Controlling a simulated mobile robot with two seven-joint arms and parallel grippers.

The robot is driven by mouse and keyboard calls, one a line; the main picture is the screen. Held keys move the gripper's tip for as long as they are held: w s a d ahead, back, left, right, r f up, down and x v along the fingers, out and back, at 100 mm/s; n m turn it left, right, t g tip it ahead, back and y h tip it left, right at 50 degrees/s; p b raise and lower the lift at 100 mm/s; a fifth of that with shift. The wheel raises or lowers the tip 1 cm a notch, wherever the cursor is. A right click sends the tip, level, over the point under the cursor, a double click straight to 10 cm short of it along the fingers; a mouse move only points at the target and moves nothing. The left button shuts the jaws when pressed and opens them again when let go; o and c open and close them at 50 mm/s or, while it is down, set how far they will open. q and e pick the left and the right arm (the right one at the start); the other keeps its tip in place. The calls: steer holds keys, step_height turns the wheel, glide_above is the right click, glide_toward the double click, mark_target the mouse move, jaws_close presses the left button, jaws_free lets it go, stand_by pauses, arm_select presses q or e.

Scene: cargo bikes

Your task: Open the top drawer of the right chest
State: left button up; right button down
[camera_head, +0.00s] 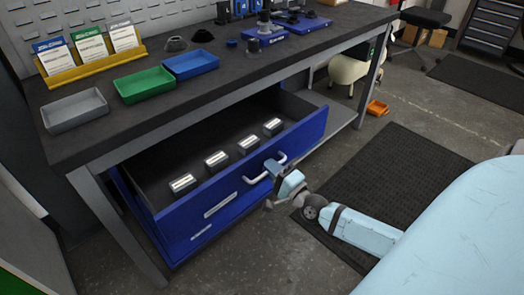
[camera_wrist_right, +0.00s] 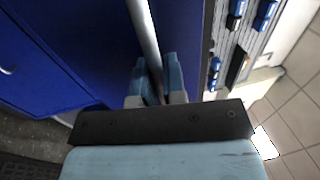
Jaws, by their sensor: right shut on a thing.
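The blue chest (camera_head: 201,232) stands under the workbench. Its top drawer (camera_head: 310,128) is pulled far out, and its dark inside shows several small grey boxes with pale tops (camera_head: 218,160) in a row along the front. My right gripper (camera_head: 273,169) is at the drawer's silver bar handle (camera_head: 253,180), with its fingers closed around the bar. In the right wrist view the handle (camera_wrist_right: 143,28) runs between the two blue fingers of the gripper (camera_wrist_right: 155,82). My left gripper is not in view.
The workbench top (camera_head: 215,85) overhangs the drawer and carries grey, green (camera_head: 144,84) and blue trays and a yellow card holder (camera_head: 90,62). A bench leg (camera_head: 120,228) stands left of the chest. Dark mats (camera_head: 395,175) lie on the floor; an orange bin (camera_head: 377,108) stands beyond.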

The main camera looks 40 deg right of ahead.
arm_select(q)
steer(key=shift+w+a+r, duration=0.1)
arm_select(e)
steer(key=shift+s, duration=0.5)
steer(key=c, duration=1.2)
jaws_free()
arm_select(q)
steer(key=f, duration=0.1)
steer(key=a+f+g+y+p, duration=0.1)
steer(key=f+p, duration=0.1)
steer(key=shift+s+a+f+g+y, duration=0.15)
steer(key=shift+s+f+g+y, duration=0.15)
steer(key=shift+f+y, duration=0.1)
arm_select(e)
steer(key=v, duration=1.3)
steer(key=shift+s, duration=0.4)
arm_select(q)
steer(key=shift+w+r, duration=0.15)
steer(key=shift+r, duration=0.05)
arm_select(e)
steer(key=shift+d, duration=0.1)
